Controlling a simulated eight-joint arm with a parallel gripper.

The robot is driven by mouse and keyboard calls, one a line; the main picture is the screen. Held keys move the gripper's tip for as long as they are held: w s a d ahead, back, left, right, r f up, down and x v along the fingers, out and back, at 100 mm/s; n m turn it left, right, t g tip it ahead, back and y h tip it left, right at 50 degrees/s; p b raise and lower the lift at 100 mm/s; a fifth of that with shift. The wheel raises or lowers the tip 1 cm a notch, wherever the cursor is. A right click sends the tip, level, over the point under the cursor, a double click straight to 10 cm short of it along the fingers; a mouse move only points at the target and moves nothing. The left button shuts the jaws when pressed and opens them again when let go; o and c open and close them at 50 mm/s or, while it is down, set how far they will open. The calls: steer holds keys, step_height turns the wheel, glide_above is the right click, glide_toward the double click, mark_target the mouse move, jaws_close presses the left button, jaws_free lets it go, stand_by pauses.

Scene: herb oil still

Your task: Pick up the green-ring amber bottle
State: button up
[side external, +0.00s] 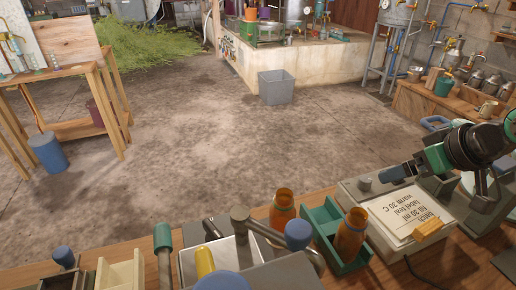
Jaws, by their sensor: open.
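The other amber bottle (351,236) stands upright in a green tray (322,223). A band shows faintly on each neck; I cannot tell which one is the green ring. My gripper (402,172) reaches in from the right, above the white box, right of both bottles. It is open and apart from both; its jaws are seen edge-on and partly hidden.
A white box with a paper label (402,212) stands right of the tray. A blue-knobbed lever (298,235) stands left of it. A metal tray (218,262) and a pale wooden box (122,275) are farther left. A grey bin (276,87) stands on the open floor beyond.

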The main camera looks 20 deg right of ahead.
steer(key=m+g+y, duration=0.6)
steer(key=m+y, duration=0.6)
steer(key=m, duration=0.4)
glide_toward(270, 218)
steer(key=w+a+f, duration=0.1)
steer(key=a, duration=0.1)
steer(key=shift+a+f+m+g+y, duration=0.45)
steer(key=shift+f+m+g+y, duration=0.2)
steer(key=shift+m, duration=0.25)
steer(key=shift+a+f, duration=0.15)
steer(key=shift+a, duration=0.1)
steer(key=shift+x, duration=2.55)
jaws_close()
